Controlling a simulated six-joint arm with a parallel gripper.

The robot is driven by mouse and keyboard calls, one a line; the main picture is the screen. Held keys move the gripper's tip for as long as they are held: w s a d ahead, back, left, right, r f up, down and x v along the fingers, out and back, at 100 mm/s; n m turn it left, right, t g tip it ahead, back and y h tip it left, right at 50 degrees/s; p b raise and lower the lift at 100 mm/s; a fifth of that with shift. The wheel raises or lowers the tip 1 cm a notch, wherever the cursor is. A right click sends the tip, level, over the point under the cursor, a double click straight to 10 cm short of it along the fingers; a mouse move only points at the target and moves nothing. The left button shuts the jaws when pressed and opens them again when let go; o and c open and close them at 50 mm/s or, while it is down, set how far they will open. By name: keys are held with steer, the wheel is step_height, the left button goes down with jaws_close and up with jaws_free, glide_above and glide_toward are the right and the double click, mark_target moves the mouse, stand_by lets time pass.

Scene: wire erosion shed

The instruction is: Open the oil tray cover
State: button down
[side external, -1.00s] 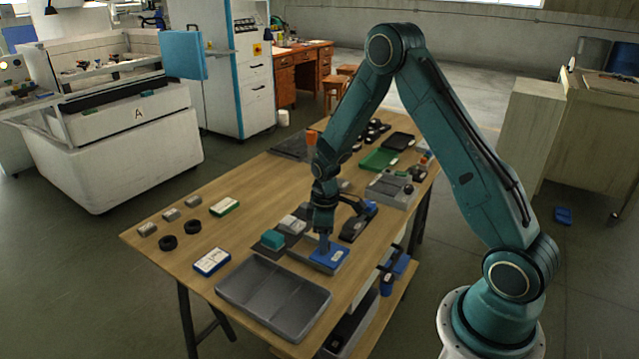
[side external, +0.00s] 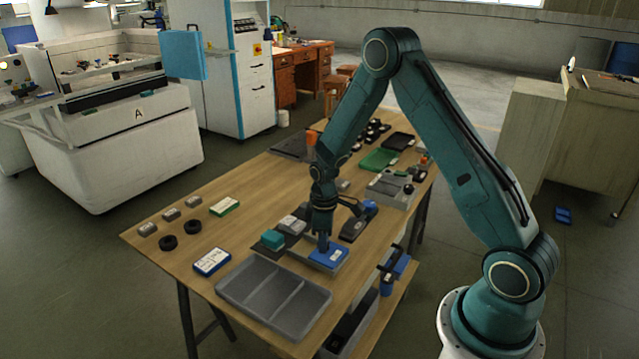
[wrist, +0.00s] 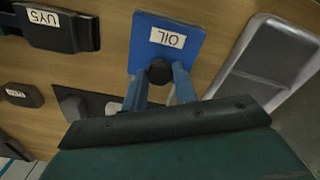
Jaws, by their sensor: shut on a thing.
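The oil tray cover is a flat blue plate (side external: 329,257) with a white label. In the wrist view the cover (wrist: 150,45) carries the word OIL and has a round black knob (wrist: 160,71) near its edge. My gripper (side external: 323,246) points down at the cover. In the wrist view its two blue fingers (wrist: 160,84) are shut on the knob from both sides. A shallow grey tray (side external: 301,254) shows beside and under the cover in the side view. My gripper hides part of both, and I cannot tell whether the cover touches the tray.
A large grey divided tray (side external: 275,294) lies in front at the table edge. A teal block (side external: 272,240) and grey boxes stand close on the left. A dark tool (side external: 355,228) lies just behind. A grey box (side external: 392,189) is farther right.

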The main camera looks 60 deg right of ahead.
steer(key=shift+w, duration=3.35)
steer(key=c, duration=1.1)
jaws_free()
steer(key=shift+r, duration=6.9)
